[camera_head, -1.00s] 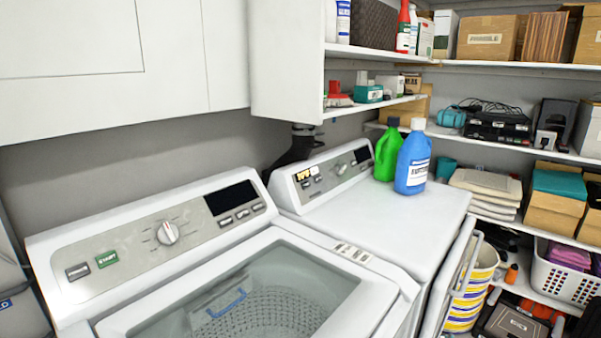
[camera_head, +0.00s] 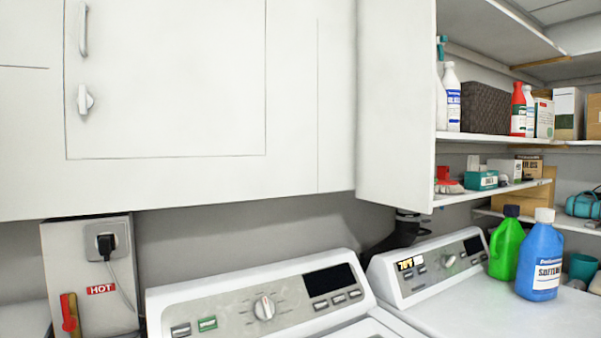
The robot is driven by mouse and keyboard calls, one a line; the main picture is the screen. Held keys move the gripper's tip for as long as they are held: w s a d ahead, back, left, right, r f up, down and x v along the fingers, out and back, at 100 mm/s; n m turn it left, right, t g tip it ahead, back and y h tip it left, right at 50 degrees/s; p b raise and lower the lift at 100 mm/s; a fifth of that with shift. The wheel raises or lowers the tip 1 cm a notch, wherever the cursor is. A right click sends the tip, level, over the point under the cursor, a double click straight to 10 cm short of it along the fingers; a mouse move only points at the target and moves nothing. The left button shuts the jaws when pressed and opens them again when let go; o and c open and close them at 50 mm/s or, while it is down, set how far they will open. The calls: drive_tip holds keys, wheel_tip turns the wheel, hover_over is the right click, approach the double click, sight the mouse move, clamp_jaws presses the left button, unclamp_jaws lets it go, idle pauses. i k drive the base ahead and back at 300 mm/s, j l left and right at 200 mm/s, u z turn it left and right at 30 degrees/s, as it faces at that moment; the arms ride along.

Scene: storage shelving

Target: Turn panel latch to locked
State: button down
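A small white latch (camera_head: 85,100) with a turn knob sits on the left side of a white wall panel (camera_head: 180,90), upper left in the head view. The knob's grip looks roughly upright; I cannot tell for sure whether it is locked. A white bar handle (camera_head: 83,28) is above it on the same panel. The panel lies flush with the cabinet front around it. My gripper is not in view.
A washer (camera_head: 265,305) and a dryer (camera_head: 430,270) stand below the cabinets. A grey box with a plug (camera_head: 106,243) and a red lever (camera_head: 69,312) are at lower left. Green (camera_head: 505,245) and blue bottles (camera_head: 540,260) stand on the dryer. Shelves fill the right.

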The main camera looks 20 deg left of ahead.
sight(85, 101)
drive_tip(key=u, duration=1.45)
